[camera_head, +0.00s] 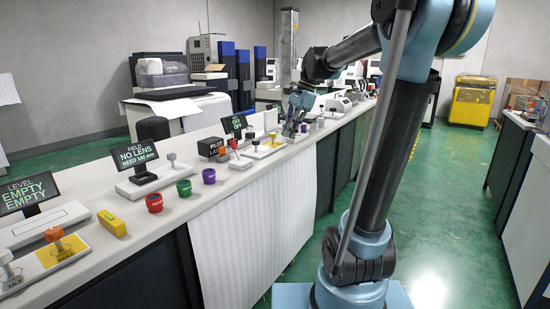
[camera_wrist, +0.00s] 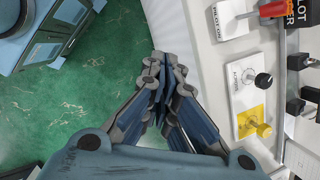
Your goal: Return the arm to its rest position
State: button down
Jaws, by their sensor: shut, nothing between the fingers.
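My gripper (camera_head: 293,130) is at the end of my outstretched arm, over the front part of the long white counter (camera_head: 262,165) in the head view. In the wrist view my gripper (camera_wrist: 165,65) points down with its fingertips together and nothing between them. It hangs by the counter's edge, with green floor to the left and counter to the right. My arm rises from its base at the lower middle of the head view and bends over toward the counter.
Near the gripper, a plate with a black knob (camera_wrist: 263,80) and a yellow knob (camera_wrist: 263,130) stands on the counter. The green floor (camera_head: 430,215) right of my arm is clear.

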jog(key=s+d+f+n+t+h, duration=0.1)
jog(key=s+d+f+n+h, duration=0.1)
jog(key=s+d+f+n, duration=0.4)
jog(key=s+d+f+n+t+h, duration=0.1)
jog(key=s+d+f+n, duration=0.5)
jog(key=s+f, duration=1.1)
jog(key=shift+s+d+f+t+h, duration=0.3)
jog(key=shift+s+d+h, duration=0.25)
jog(key=shift+d, duration=0.25)
